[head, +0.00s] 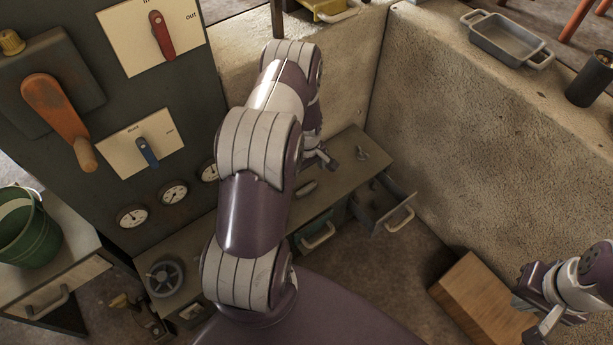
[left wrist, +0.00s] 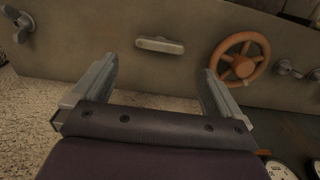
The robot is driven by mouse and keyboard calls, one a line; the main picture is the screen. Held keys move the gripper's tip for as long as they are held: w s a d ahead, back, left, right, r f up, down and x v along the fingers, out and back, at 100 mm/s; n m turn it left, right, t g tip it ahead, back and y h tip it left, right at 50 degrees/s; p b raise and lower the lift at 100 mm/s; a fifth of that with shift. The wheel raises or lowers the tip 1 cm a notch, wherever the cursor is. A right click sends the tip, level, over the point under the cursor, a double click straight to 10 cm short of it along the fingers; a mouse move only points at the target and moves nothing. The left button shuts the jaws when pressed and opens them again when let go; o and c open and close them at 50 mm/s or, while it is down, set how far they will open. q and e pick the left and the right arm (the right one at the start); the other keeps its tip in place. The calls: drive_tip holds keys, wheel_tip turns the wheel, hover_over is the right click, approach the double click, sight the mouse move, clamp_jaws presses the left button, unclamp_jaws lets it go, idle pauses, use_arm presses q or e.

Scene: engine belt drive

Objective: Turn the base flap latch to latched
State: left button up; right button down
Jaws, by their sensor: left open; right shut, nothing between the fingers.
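My left gripper (head: 322,160) is over the grey bench, partly hidden by its own arm; in the left wrist view its two fingers (left wrist: 158,85) are wide apart with nothing between them. Beyond the fingertips, a pale bar-shaped handle (left wrist: 160,45), which looks like the latch, sits on a grey panel (left wrist: 110,55), lying roughly along the picture's width. The gripper appears apart from it. A similar pale handle (head: 306,188) shows in the head view below the gripper. Its latched mark cannot be read. My right gripper (head: 543,325) is shut and empty at the lower right.
An orange handwheel (left wrist: 240,60) and wing nuts (left wrist: 290,70) are on the same panel near the right finger. An open drawer (head: 384,208) sticks out of the bench. A wooden box (head: 480,300) stands beside my right gripper. A tall control panel (head: 100,90) rises at left.

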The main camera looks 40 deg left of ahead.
use_arm(q)
wheel_tip(320, 180, up, 5)
drive_tip(key=shift+f+p, duration=0.1)
drive_tip(key=shift+p, duration=0.5)
use_arm(e)
wheel_tip(320, 180, up, 2)
